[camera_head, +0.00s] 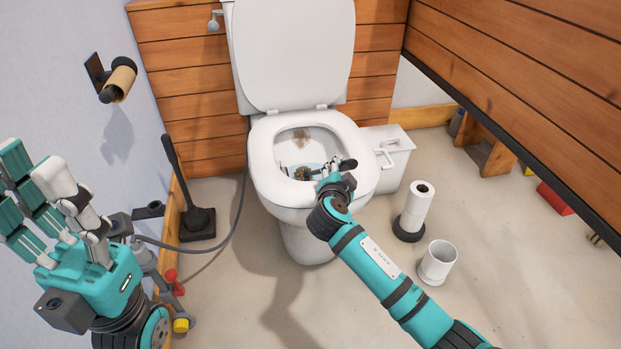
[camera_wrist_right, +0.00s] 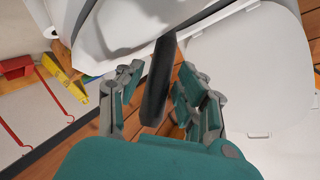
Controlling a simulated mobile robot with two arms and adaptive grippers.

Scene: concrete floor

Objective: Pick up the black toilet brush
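The black toilet brush (camera_head: 303,173) lies across the toilet bowl in the head view, its bristled head down inside the bowl and its dark handle end by the right side of the seat. My right gripper (camera_head: 333,176) is at the handle, above the right rim. In the right wrist view the black handle (camera_wrist_right: 156,85) runs between the parted fingers of this gripper (camera_wrist_right: 157,92), with gaps visible beside it; firm contact does not show. My left gripper (camera_head: 45,200) is open and empty at the left, fingers pointing up, away from the brush.
The white toilet (camera_head: 312,212) has its lid raised and brown dirt in the bowl. A white bin (camera_head: 397,150), a paper roll stand (camera_head: 415,208) and a white cup (camera_head: 437,262) stand right. A wooden partition (camera_head: 540,60) closes the upper right.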

